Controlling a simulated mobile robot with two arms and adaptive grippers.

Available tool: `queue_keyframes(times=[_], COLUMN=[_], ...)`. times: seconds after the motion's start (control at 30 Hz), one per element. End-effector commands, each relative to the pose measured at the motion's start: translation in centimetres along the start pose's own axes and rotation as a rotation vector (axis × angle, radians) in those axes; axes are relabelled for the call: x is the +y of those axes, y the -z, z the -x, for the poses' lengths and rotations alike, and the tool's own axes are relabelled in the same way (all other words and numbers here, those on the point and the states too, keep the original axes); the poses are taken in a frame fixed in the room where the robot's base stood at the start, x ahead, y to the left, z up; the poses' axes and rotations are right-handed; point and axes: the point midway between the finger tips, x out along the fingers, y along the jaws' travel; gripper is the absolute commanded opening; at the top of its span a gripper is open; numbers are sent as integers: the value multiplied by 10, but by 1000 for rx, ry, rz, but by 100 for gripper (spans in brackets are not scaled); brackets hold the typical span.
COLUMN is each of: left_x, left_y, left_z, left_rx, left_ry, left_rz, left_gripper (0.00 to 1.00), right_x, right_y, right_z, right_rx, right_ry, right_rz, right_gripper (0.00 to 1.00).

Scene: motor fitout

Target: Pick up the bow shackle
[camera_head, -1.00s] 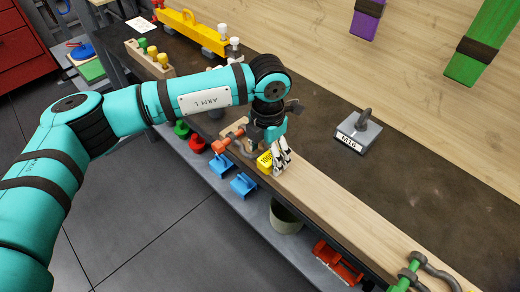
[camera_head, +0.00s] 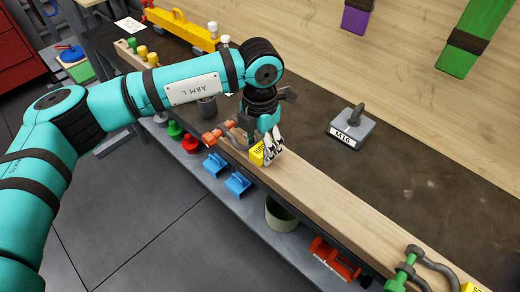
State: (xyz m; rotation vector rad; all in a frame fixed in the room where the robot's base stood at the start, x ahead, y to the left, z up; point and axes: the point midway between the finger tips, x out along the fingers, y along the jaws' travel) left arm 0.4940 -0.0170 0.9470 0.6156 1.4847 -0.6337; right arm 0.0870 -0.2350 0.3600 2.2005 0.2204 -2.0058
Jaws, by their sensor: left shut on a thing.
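A grey bow shackle with an orange pin (camera_head: 213,136) is at the front edge of the workbench, in the middle of the head view. A yellow tag (camera_head: 257,153) shows at its bow end. My left gripper (camera_head: 271,151) points down there and is shut on the shackle. Its fingers hide the grip and part of the bow. I cannot tell whether the shackle is clear of the wood. A second grey bow shackle with a green pin (camera_head: 405,272) lies at the lower right, apart from the gripper. My right gripper is not in view.
A grey block marked M16 with an eye (camera_head: 352,129) stands on the dark mat. A yellow beam (camera_head: 180,28) and a wooden peg rack (camera_head: 132,58) are at the back left. Blue and red parts lie on a lower shelf beside a bin (camera_head: 281,215). The mat's right part is clear.

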Motion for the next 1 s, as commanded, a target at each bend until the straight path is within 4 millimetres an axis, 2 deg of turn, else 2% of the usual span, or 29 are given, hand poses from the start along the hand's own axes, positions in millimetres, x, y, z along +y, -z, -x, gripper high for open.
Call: queue_keyframes(times=[0.1, 0.17, 0.7, 1.0], left_x=[-1, -10, -94, -110], left_y=[0, 9, 98, 115], left_z=[15, 14, 24, 28], left_rx=[-4, -2, -3, -2], left_ry=[-2, -1, -2, -1], left_rz=[-2, -5, -5, 0], left_gripper=[7, 7, 7, 7], right_x=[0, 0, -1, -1], right_y=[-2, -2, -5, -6], right_z=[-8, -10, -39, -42], right_rx=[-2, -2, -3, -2], right_ry=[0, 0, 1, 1], right_rz=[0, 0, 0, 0], right_gripper=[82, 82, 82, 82])
